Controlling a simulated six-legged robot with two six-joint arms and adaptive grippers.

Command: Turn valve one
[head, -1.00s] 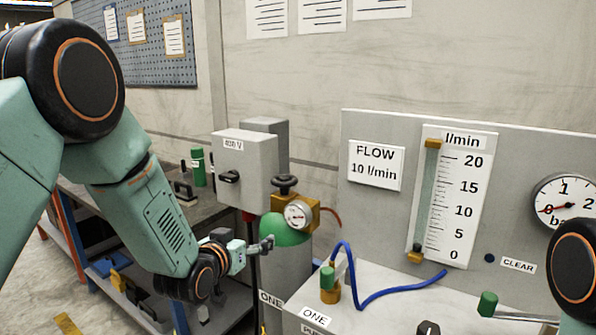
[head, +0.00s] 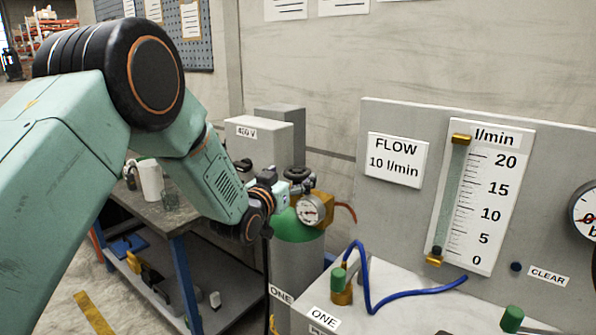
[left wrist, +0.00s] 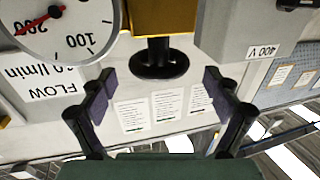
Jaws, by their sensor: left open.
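A tall grey cylinder (head: 297,265) with a green shoulder and a ONE label stands left of the panel. Its brass valve block carries a round gauge (head: 310,210) and a black handwheel (head: 296,171). My left gripper (head: 300,187) is close to the handwheel and partly covers the valve in the head view. In the left wrist view the open fingers (left wrist: 160,100) are empty, with the handwheel (left wrist: 158,62) ahead between them, apart from both. A brass fitting with a green knob (head: 338,280) stands on the bench by another ONE label. My right gripper is out of view.
A grey 400 V box (head: 258,145) stands behind the cylinder. A blue hose (head: 400,294) runs from the fitting to the panel with the flow tube (head: 452,200). A side table (head: 165,217) holds a white cup (head: 151,180). Another green knob (head: 513,318) is at lower right.

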